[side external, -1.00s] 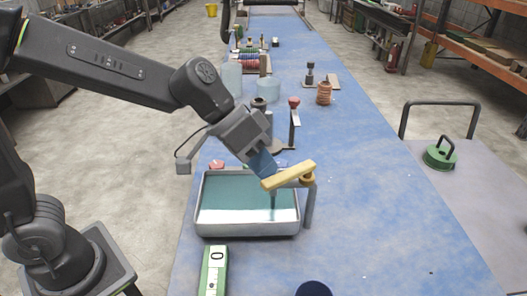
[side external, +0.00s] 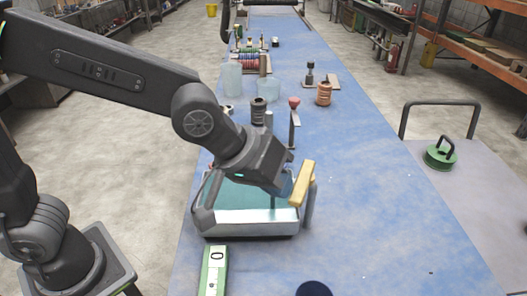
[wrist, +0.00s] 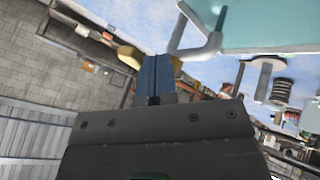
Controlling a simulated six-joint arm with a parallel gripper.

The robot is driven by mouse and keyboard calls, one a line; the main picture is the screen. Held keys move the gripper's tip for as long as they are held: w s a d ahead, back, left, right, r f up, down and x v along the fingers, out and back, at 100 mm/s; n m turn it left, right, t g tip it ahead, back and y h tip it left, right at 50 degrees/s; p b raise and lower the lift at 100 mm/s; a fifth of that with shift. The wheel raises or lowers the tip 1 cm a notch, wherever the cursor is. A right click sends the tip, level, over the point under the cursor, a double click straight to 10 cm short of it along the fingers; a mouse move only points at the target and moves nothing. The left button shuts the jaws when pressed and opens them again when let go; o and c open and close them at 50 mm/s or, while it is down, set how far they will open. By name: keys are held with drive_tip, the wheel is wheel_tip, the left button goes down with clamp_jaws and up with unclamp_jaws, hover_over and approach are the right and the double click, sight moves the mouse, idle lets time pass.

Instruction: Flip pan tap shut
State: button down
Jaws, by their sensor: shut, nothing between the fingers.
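The tap has a flat yellow lever (side external: 302,184) on top of a grey post (side external: 309,204) at the right side of the pan. The pan (side external: 250,231) is a pale rectangular tray with teal liquid in it. My gripper (side external: 287,190) is at the left side of the lever, its fingers partly hidden by my wrist; whether they touch it I cannot tell. In the wrist view my blue fingers (wrist: 156,75) are shut together, with nothing between them.
A green level-like block (side external: 214,270) lies in front of the pan, and a dark blue round thing (side external: 314,289) is at the front edge of view. A red-topped post (side external: 293,120) and several jars stand behind. The blue table is clear to the right.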

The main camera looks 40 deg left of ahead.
sight(298, 195)
drive_tip(key=shift+w+d, duration=0.2)
drive_tip(key=shift+d, duration=1.55)
drive_tip(key=s+a+r, duration=0.3)
drive_tip(key=s+r, duration=0.5)
drive_tip(key=s, duration=0.1)
drive_tip(key=shift+a, duration=0.4)
drive_tip(key=s+a+f+m+y, duration=0.1)
drive_tip(key=a+f+y, duration=0.1)
drive_tip(key=a, duration=0.8)
drive_tip(key=s+a+f+m+y, duration=0.1)
drive_tip(key=a+f, duration=0.3)
drive_tip(key=a, duration=0.6)
drive_tip(key=shift+s+f+g+y, duration=0.15)
drive_tip(key=shift+s+g+y, duration=0.15)
drive_tip(key=shift+y, duration=0.3)
